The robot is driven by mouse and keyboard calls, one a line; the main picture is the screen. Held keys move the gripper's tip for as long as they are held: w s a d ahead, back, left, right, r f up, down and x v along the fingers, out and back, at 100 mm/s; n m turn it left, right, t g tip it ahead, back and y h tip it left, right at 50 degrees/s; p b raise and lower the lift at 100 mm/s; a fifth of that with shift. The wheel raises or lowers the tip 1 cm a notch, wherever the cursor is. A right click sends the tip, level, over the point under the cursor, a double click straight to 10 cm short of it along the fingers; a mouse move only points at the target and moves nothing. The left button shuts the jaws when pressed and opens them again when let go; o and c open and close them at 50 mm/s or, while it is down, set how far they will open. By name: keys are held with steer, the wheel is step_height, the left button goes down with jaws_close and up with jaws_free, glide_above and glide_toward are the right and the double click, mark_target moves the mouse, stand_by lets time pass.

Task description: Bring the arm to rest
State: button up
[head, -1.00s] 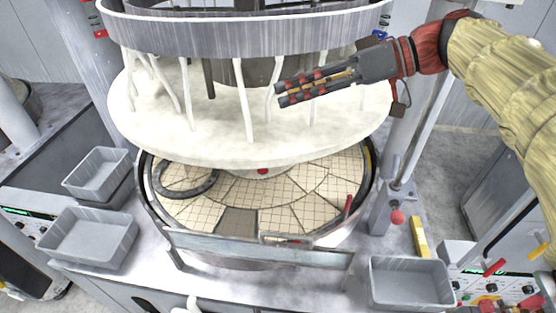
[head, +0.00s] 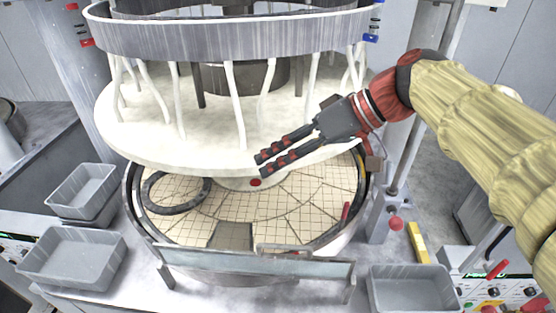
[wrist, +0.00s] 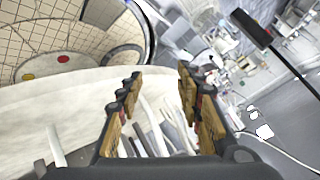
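My gripper (head: 262,165) is at the right of the machine in the head view, in front of the white upper plate (head: 150,140). Its two fingers point left and slightly down, with a narrow gap between them. In the wrist view my gripper (wrist: 157,85) shows two fingers standing clearly apart with nothing between the tips. My arm comes in from the right edge in a yellowish sleeve with red joints.
The tiled lower platen (head: 280,205) carries a dark ring (head: 205,190) at its left. Grey bins stand at left (head: 70,257), (head: 85,190) and at right front (head: 412,290). A red-topped post (head: 396,222) and a yellow block (head: 418,242) stand to the right.

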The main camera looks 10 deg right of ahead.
stand_by(0.4)
steer(key=s+d+f+m+h+b, duration=0.25)
steer(key=d+f+m+h, duration=0.4)
steer(key=f, duration=0.65)
steer(key=s+d+f+t+h+b, duration=0.1)
steer(key=s+d+f+b, duration=0.1)
steer(key=s+f+b, duration=0.3)
steer(key=s+d+f+t+h+b, duration=0.1)
steer(key=s+f+b, duration=0.3)
steer(key=f, duration=0.7)
steer(key=shift+s+d+f+n+h+b, duration=0.35)
steer(key=shift+s+d+b, duration=0.1)
steer(key=shift+s, duration=0.45)
